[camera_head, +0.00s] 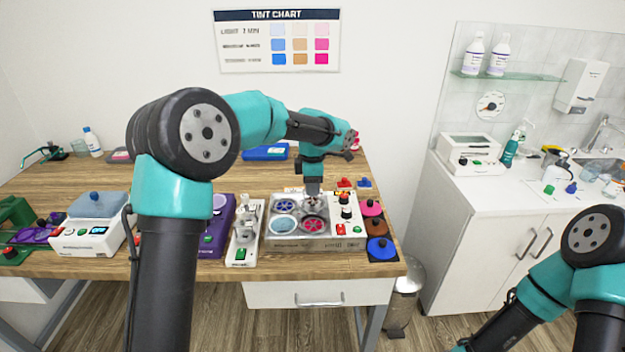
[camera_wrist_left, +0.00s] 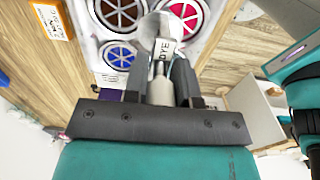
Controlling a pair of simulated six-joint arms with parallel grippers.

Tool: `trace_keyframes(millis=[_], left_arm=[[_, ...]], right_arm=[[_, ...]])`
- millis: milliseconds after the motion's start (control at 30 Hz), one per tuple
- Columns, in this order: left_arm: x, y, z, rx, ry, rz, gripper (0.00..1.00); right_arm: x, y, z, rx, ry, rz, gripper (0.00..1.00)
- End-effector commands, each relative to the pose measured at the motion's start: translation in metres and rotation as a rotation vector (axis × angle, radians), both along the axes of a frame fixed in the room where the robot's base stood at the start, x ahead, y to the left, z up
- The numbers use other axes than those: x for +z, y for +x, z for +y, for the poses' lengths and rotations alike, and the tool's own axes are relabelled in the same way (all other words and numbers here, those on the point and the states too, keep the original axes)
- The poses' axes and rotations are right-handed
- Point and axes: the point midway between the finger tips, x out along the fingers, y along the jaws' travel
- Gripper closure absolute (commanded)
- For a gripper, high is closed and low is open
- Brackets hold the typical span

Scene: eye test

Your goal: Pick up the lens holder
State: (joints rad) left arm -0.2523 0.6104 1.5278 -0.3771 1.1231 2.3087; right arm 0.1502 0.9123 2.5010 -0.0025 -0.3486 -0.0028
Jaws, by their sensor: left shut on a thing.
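In the left wrist view, my left gripper (camera_wrist_left: 160,78) is shut on a slim metal lens holder (camera_wrist_left: 165,50) with a white tag reading "DYE". In the head view the same gripper (camera_head: 312,182) points down over the back of the tint bath unit (camera_head: 300,243). The holder shows there only as a small grey shape below the fingers. Its lower end is partly hidden, and I cannot tell whether it touches the bath. Round wells in blue, red and pale blue lie around it. My right arm is at the lower right; its gripper is out of frame.
A purple device (camera_head: 215,232) and a white device with a blue lid (camera_head: 92,232) stand to the left. A white counter (camera_head: 500,210) is farther right.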

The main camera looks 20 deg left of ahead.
Motion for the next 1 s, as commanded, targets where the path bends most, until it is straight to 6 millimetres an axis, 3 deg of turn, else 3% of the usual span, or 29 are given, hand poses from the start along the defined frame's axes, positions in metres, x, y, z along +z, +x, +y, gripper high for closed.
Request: trace_keyframes(millis=[200,400,600,1000], left_arm=[[0.006,-0.048,-0.014,-0.003,0.0,-0.001,1.0],[0.009,-0.081,-0.024,-0.003,0.0,0.0,1.0],[0.009,-0.095,-0.028,-0.002,0.0,0.0,1.0],[0.01,-0.097,-0.028,-0.001,0.0,0.0,1.0]], right_arm=[[0.0,0.0,0.0,0.0,0.0,0.0,0.0],[0.0,0.0,0.0,0.0,0.0,0.0,0.0],[0.0,0.0,0.0,0.0,0.0,0.0,0.0],[0.0,0.0,0.0,0.0,0.0,0.0,0.0]])
